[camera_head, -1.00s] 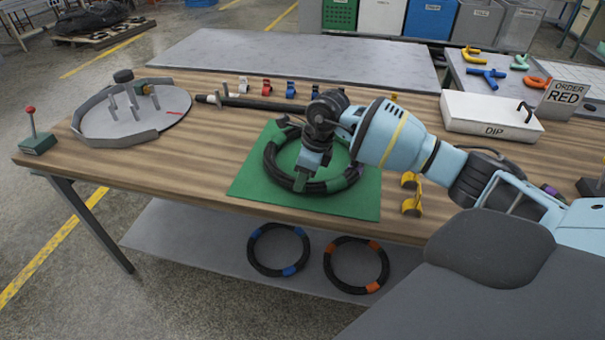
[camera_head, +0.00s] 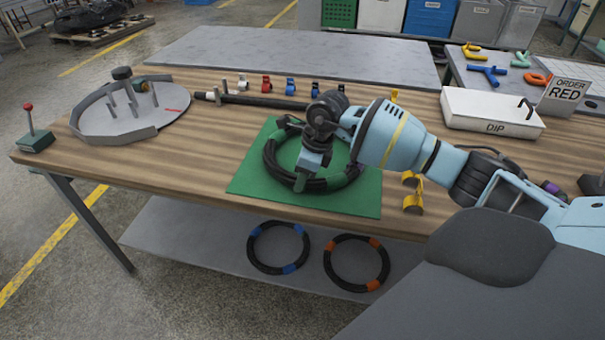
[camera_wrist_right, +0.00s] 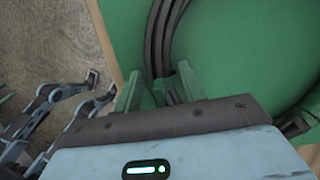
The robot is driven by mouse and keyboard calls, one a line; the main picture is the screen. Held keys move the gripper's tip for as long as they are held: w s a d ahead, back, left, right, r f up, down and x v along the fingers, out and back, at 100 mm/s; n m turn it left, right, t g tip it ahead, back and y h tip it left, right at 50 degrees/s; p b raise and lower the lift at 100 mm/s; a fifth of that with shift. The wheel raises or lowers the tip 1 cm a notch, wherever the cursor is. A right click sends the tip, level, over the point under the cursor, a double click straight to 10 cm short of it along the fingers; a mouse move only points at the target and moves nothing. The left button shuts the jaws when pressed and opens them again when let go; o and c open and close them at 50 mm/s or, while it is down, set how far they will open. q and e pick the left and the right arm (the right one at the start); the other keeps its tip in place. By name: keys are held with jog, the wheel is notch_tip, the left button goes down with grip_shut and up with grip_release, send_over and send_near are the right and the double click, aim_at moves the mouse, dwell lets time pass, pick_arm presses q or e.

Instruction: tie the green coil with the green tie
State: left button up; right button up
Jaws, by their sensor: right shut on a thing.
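The green coil, a ring of black hose with green bands (camera_head: 347,178), lies on a green mat (camera_head: 352,205) on the table. My right gripper (camera_head: 300,180) points down at the coil's near side. In the right wrist view its green-looking fingers (camera_wrist_right: 160,88) stand on either side of the black hose strands (camera_wrist_right: 160,40), shut on the coil there. The wrist and hand hide part of the ring. I cannot make out the green tie apart from the fingers, bands and mat. My left gripper is not in the head view.
Small coloured clips (camera_head: 266,84) stand along the back, and yellow holders (camera_head: 413,190) sit right of the mat. A round fixture (camera_head: 125,110) is at left, a white DIP tray (camera_head: 490,112) at right. Blue-banded (camera_head: 278,247) and orange-banded (camera_head: 357,263) coils lie on the lower shelf. Table left of the mat is clear.

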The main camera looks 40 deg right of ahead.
jog(key=o, duration=1.1)
jog(key=shift+c, duration=0.2)
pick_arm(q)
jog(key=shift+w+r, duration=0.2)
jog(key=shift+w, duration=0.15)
pick_arm(e)
jog(key=v, duration=0.8)
jog(key=shift+f, duration=0.1)
